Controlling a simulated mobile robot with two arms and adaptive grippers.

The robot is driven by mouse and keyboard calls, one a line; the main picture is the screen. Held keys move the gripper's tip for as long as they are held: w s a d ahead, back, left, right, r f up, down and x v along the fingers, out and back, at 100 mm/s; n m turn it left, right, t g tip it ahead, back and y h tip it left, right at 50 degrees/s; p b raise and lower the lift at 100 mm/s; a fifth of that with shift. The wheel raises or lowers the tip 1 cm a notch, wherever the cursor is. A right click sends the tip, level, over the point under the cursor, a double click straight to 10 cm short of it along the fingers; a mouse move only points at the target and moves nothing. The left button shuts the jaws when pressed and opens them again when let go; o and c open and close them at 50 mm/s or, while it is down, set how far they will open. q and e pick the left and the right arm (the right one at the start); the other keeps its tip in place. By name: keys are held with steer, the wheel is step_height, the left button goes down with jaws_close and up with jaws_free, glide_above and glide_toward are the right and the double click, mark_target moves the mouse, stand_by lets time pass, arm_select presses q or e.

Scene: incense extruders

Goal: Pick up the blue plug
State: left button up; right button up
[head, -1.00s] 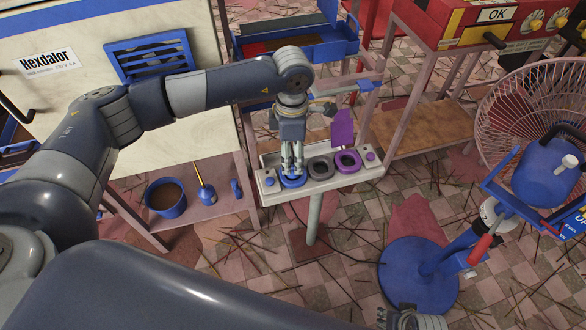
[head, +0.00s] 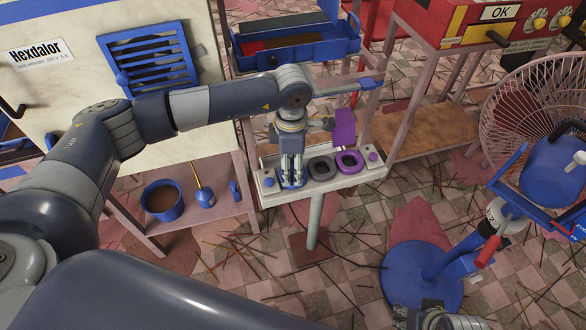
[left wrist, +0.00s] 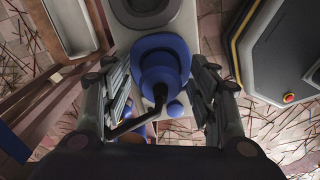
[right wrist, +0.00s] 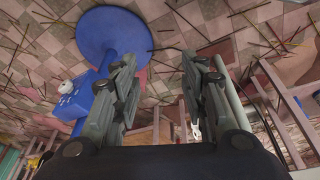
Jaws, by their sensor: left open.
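The blue plug (left wrist: 160,88) sits at the blue socket (left wrist: 160,45) on the pale stand, with a black cable curving off it. In the left wrist view it lies between the fingers of my left gripper (left wrist: 160,100), which is open, with a gap on both sides. In the head view my left gripper (head: 291,183) points down over the blue socket and largely hides the plug. My right gripper (right wrist: 163,75) is open and empty, over the floor.
The stand (head: 330,182) also carries a grey socket (head: 321,168) and a purple socket (head: 349,162) with a raised purple flap (head: 343,127). A shelf with a blue pot (head: 163,201) is on the left. A caged fan (head: 540,110) on a blue base (head: 420,275) stands right.

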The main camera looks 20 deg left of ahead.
arm_select(q)
steer(key=c, duration=1.2)
steer(key=shift+o, duration=0.2)
